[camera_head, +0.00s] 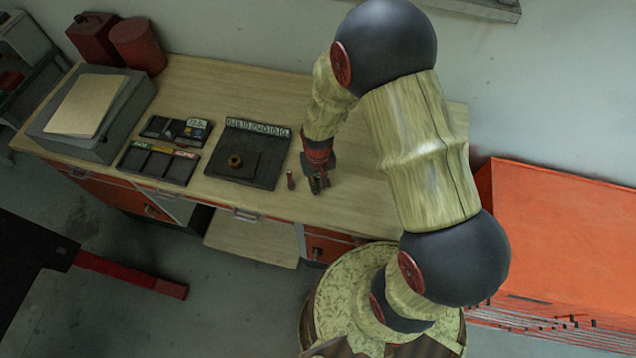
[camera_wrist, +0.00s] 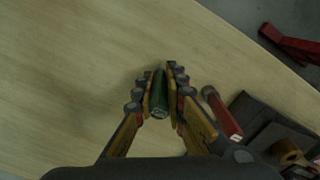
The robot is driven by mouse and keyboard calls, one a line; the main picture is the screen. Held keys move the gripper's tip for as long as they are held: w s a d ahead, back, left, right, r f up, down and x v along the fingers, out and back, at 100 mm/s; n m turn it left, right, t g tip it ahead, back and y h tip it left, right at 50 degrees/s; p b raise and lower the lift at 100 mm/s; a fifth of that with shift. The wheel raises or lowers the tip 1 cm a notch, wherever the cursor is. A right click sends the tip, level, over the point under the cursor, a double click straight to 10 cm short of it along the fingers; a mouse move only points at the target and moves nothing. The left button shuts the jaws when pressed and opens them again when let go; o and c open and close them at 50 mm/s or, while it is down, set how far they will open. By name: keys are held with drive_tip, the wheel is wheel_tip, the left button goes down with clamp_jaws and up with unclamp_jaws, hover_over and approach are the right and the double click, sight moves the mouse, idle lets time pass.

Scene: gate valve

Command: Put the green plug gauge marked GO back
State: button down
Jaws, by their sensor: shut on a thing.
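My gripper (camera_head: 317,183) is near the bench's front edge, right of the dark trays. In the wrist view my gripper (camera_wrist: 160,88) is shut on a green cylindrical plug gauge (camera_wrist: 159,97), which lies between the two yellow-lined fingers. Any GO marking cannot be read. Whether the green gauge touches the bench is unclear.
A dark board (camera_head: 272,172) with a lettered back strip carries a brass ring (camera_head: 235,161). Another dark tray (camera_head: 154,126) and a grey block (camera_head: 112,135) lie left. Red containers (camera_head: 139,45) stand behind. The bench right of the board is largely clear.

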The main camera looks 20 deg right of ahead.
drive_tip(key=shift+f, duration=0.2)
drive_tip(key=shift+f, duration=0.2)
drive_tip(key=c, duration=1.9)
unclamp_jaws()
drive_tip(key=shift+o, duration=0.4)
drive_tip(key=shift+r, duration=0.1)
